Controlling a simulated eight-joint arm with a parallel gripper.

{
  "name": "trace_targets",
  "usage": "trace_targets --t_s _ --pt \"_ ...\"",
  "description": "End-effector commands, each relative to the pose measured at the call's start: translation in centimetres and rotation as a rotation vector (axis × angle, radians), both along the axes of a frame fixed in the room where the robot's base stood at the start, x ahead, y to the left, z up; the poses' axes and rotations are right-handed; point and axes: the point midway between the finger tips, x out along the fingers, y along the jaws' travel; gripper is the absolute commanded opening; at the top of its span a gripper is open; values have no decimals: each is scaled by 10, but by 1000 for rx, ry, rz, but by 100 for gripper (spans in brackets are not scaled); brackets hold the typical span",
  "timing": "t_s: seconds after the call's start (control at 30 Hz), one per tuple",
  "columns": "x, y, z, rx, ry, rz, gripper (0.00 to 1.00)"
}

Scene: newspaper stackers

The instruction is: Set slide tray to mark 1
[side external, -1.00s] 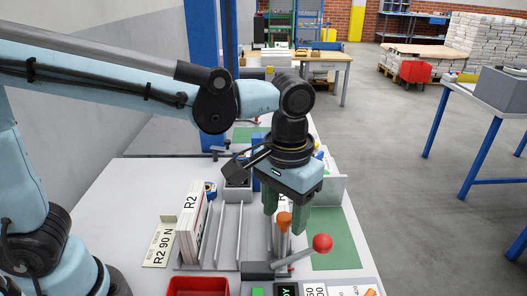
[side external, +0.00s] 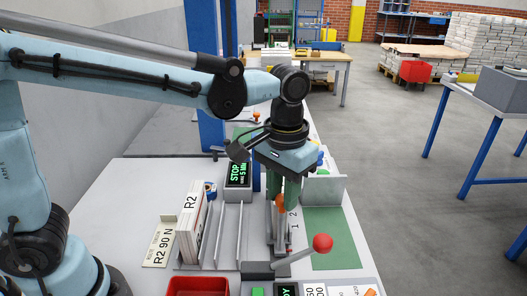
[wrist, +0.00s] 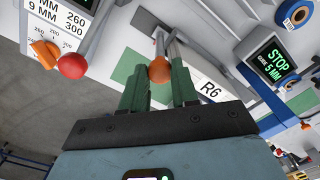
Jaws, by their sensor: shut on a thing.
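The slide tray's orange knob (side external: 281,202) stands between the green fingers of my gripper (side external: 284,192). In the wrist view the round orange knob (wrist: 159,69) sits between the fingertips (wrist: 160,76), and the gripper is shut on it. The metal slide tray (side external: 281,240) lies beneath, partly hidden by the fingers. A white scale strip (side external: 294,222) with marks 1 and 2 runs along its right side; mark 1 is nearer the camera. The knob is behind the printed 1 in the side view. I cannot tell exactly which mark the tray lines up with.
A red-ball lever (side external: 322,243) stands in front on the right. Upright metal dividers (side external: 230,232) and the R2 bundle (side external: 190,225) are to the left. A STOP display (side external: 237,175) stands behind.

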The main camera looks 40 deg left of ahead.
Motion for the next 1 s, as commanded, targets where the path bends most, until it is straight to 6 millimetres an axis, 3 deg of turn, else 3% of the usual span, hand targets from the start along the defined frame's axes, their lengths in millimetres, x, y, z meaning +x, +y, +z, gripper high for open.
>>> trace_targets --t_s 0.4,0.83,0.87,1.0 --pt "48 46 1 -3 -3 3 0" --pt "53 52 1 -3 -4 -1 0" --pt "53 52 1 -3 -4 -1 30" --pt "53 52 0 -2 -3 -1 52"
